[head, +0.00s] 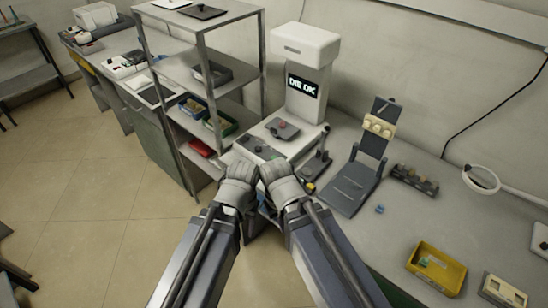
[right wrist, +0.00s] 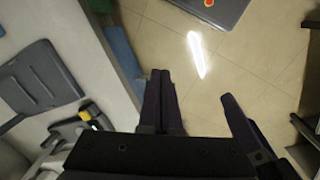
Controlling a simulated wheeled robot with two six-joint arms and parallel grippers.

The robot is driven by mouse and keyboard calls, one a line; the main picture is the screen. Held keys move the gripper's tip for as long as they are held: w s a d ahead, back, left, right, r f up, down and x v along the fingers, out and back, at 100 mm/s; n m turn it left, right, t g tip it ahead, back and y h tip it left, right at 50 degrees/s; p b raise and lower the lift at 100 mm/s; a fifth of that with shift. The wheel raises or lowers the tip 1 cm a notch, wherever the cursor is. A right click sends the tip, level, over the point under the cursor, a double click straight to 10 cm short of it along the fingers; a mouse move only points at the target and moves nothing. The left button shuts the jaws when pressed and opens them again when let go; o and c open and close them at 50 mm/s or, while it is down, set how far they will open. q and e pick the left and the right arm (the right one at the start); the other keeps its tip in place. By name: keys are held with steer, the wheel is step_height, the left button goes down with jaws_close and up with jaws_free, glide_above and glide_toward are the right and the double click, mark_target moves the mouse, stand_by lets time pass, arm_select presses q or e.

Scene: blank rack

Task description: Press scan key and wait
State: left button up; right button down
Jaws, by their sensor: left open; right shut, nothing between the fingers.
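A white machine (head: 305,75) stands against the wall with a lit screen (head: 303,86) that seems to read "DIE OK". Its base carries a light key panel (head: 258,146) with small dark and coloured keys; I cannot tell which is the scan key. A grey piece with a red spot (head: 282,129) sits on its base. My left gripper (head: 240,168) is open, just in front of the panel, its fingertips mostly hidden. My right gripper (head: 275,172) is close beside it. In the right wrist view its fingers (right wrist: 160,100) are together and empty, over the floor.
A metal shelf rack (head: 200,75) with bins stands left of the machine. To the right are a dark folding stand (head: 357,180), a small block rack (head: 413,181), a yellow tray (head: 436,268) and a ring lamp (head: 481,179).

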steer(key=w+r+m+t+y+p, duration=0.1)
steer(key=w+r+m+t, duration=0.3)
steer(key=w+m, duration=0.8)
steer(key=w+r+m+t+y+p, duration=0.1)
steer(key=w+r+m+t+y, duration=0.3)
steer(key=w+m, duration=0.9)
steer(key=w, duration=0.4)
steer(key=shift+w+r+m, duration=0.3)
steer(key=shift+r, duration=0.1)
steer(key=shift+d+f, duration=0.1)
step_height(320, 180, down, 9)
steer(key=b, duration=0.8)
steer(key=shift+b, duration=0.35)
steer(key=shift+f+b, duration=0.25)
steer(key=shift+b, duration=0.15)
